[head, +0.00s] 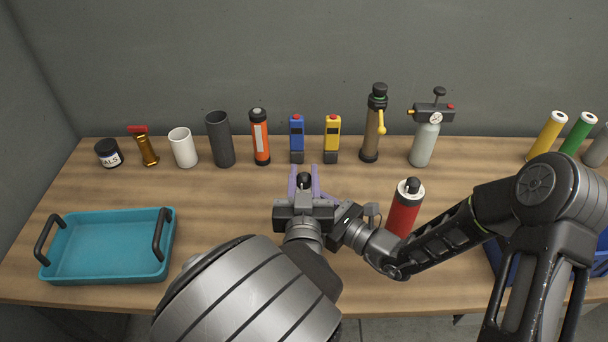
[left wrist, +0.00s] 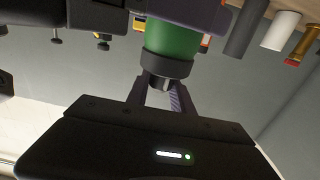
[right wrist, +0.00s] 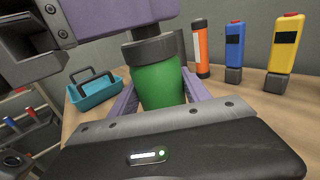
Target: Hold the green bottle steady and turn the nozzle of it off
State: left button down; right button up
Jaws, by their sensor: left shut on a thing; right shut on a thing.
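The green bottle (right wrist: 160,82) stands upright in the right wrist view, with a black collar (right wrist: 148,50) on top. My right gripper (right wrist: 158,92) is shut on the bottle's green body, a finger on each side. In the left wrist view the green body (left wrist: 172,40) shows upside down, and my left gripper (left wrist: 160,88) is shut on the black nozzle (left wrist: 158,80) at its top. In the head view my left gripper (head: 304,184) has its purple fingers on either side of the nozzle (head: 304,179). The bottle's body is hidden there by the grippers.
A red bottle (head: 403,210) stands close to my right forearm. A teal tray (head: 105,262) lies at the left. A row of items, including a blue device (head: 297,138) and a grey gauge bottle (head: 424,147), lines the back. The table between tray and grippers is clear.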

pick_arm(q)
jog(key=m+h, duration=0.1)
jog(key=h, duration=0.1)
jog(key=m+g+h, duration=0.1)
jog(key=h, duration=0.1)
jog(key=m+h, duration=0.2)
jog(key=shift+w+a, duration=0.15)
jog(key=shift+a, duration=0.2)
jog(key=m+g+h, duration=0.1)
jog(key=m+h, duration=0.1)
jog(key=m+g+h, duration=0.2)
jog(key=h, duration=0.1)
jog(key=shift+d+r+g+h, duration=0.15)
jog(key=shift+g+h, duration=0.15)
jog(key=shift+d+m+g+h, duration=0.15)
jog(key=shift+m+g+h, duration=0.65)
jog(key=c, duration=1.1)
grip_release()
jog(key=shift+s, duration=0.2)
jog(key=v, duration=0.7)
jog(key=shift+s, duration=0.15)
